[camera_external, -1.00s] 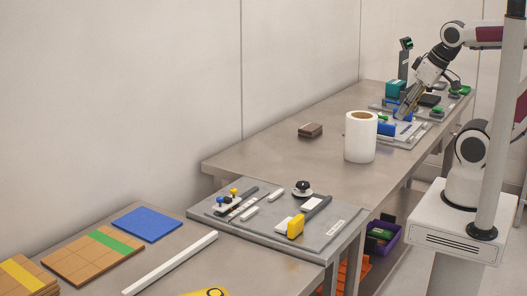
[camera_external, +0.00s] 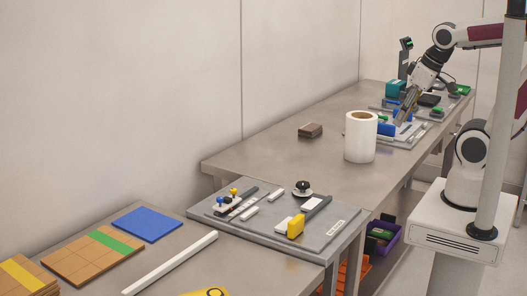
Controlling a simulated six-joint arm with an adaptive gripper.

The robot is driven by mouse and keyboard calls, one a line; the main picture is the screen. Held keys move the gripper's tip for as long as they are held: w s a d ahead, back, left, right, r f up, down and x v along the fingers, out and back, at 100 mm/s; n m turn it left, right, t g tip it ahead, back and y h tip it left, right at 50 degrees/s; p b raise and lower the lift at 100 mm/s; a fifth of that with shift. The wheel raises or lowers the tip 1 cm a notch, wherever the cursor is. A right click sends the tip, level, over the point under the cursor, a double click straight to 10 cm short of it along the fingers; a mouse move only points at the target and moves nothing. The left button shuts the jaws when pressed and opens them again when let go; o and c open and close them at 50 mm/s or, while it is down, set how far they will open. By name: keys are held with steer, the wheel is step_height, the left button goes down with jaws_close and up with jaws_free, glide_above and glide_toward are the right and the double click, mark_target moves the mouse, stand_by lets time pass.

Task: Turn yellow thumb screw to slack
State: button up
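My gripper (camera_external: 400,117) points steeply down over the grey board at the far end of the long table. It is beside a blue block (camera_external: 386,129) and a small green part (camera_external: 382,117). Its fingers are too small to tell whether they are open or shut, or touch anything. I cannot make out a yellow thumb screw near the gripper. A small yellow knob (camera_external: 233,191) stands on the nearer grey board beside blue and black knobs, far from my gripper. I cannot tell whether it is the thumb screw.
A white roll (camera_external: 360,140) stands just in front of the far board (camera_external: 410,138). A teal box (camera_external: 396,89) and a dark post (camera_external: 403,60) stand behind my gripper. The table's middle is mostly clear.

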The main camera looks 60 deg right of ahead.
steer(key=m+g+y, duration=0.2)
steer(key=m+y, duration=0.1)
steer(key=m, duration=2.4)
glide_toward(234, 190)
steer(key=shift+s+d, duration=0.1)
steer(key=shift+s, duration=0.05)
steer(key=shift+x, duration=3.85)
